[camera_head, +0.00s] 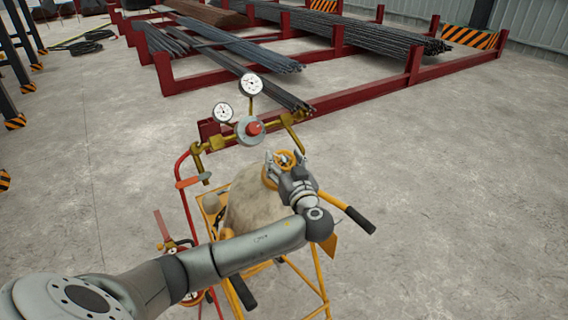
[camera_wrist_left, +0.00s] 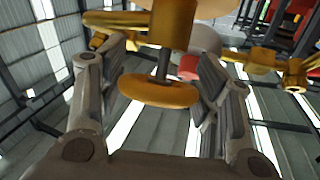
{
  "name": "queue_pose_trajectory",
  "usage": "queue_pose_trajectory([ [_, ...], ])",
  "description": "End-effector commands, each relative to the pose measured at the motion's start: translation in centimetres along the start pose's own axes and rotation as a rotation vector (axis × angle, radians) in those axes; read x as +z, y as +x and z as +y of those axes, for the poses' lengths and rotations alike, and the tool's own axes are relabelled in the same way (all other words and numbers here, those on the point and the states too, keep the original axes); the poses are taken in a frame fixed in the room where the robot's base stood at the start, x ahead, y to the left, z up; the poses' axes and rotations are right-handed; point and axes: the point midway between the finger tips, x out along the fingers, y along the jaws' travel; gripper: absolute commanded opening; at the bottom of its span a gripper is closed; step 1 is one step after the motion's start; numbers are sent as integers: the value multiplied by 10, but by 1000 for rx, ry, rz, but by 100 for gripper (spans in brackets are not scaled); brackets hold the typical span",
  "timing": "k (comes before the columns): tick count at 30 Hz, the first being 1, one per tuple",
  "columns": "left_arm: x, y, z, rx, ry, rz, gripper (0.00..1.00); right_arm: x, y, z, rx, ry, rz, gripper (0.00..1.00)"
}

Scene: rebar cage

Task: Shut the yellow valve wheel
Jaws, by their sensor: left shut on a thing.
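The yellow valve wheel (camera_head: 268,178) is partly hidden by my left gripper (camera_head: 285,164) in the head view. In the left wrist view the wheel (camera_wrist_left: 158,92) shows as a yellow-orange disc on a dark stem below a brass valve body (camera_wrist_left: 172,22). The two fingers of my left gripper (camera_wrist_left: 157,68) stand on either side of the wheel, shut on it. The exact contact is hard to make out. My right gripper is in neither view.
A brass manifold with a red-knobbed regulator (camera_head: 250,130) and two round gauges (camera_head: 250,85) stands just beyond the gripper. A yellow cart frame (camera_head: 318,268) with black-gripped handles (camera_head: 358,218) is below. Red racks of rebar (camera_head: 380,100) lie behind. Concrete floor is clear at right.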

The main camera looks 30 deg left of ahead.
Motion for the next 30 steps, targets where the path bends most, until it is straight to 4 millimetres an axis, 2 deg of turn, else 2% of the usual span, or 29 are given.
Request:
queue_pose_trajectory([
  [4,7,-1,0,24,8,-2,35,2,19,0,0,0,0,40],
  [12,8,0,0,103,43,0,35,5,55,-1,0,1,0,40],
  [16,5,0,-1,152,67,0,35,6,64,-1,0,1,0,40],
  [23,0,0,-2,248,115,1,35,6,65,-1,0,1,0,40],
  [30,-4,0,-3,392,186,0,35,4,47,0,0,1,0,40],
])
